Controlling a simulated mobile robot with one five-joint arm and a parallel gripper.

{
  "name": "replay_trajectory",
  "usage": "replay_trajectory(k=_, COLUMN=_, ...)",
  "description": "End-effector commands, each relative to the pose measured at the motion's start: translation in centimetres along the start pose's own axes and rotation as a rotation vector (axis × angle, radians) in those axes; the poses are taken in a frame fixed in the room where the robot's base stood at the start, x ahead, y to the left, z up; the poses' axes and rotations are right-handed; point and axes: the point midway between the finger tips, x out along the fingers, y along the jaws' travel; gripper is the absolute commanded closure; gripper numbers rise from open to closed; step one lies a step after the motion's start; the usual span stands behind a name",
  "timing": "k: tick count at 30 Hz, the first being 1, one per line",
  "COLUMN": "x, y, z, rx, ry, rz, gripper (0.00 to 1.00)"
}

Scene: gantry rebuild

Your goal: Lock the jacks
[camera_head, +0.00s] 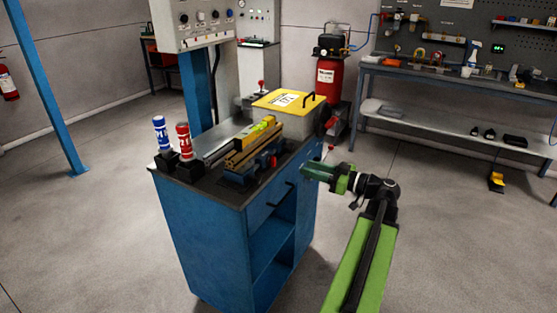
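My green gripper (318,168) is beside the right side of a blue workbench (215,237), about level with its top. It is small and seen from behind and the side, so its fingers cannot be told apart, and I see nothing clearly held in it. On the bench top lies a long rail assembly (246,150) with brass-coloured bars, a yellow level on top and blue parts below. I cannot tell which parts are the jacks or whether they are locked. Small red knobs (331,147) show near the gripper; what they belong to is unclear.
A blue can (160,133) and a red can (184,141) stand in black holders at the bench's left corner. A yellow-topped box (290,102) sits at its back. A control panel (196,22) hangs above. A shelf bench (455,133) stands at right. The floor in front is clear.

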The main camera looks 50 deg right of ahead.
Motion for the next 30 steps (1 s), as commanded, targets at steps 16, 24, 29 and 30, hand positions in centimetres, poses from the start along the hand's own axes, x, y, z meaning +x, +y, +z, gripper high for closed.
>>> replay_trajectory(k=16, x=11.4, y=0.0, z=0.0, rx=0.001, ry=-0.001, rz=-0.002, gripper=0.67)
replay_trajectory(k=24, x=12.0, y=-0.1, z=0.0, rx=0.001, ry=-0.001, rz=-0.001, gripper=0.67)
replay_trajectory(k=29, x=12.0, y=-0.1, z=0.0, rx=0.001, ry=-0.001, rz=-0.002, gripper=0.78)
replay_trajectory(k=30, x=12.0, y=-0.1, z=0.0, rx=0.001, ry=-0.001, rz=-0.002, gripper=0.83)
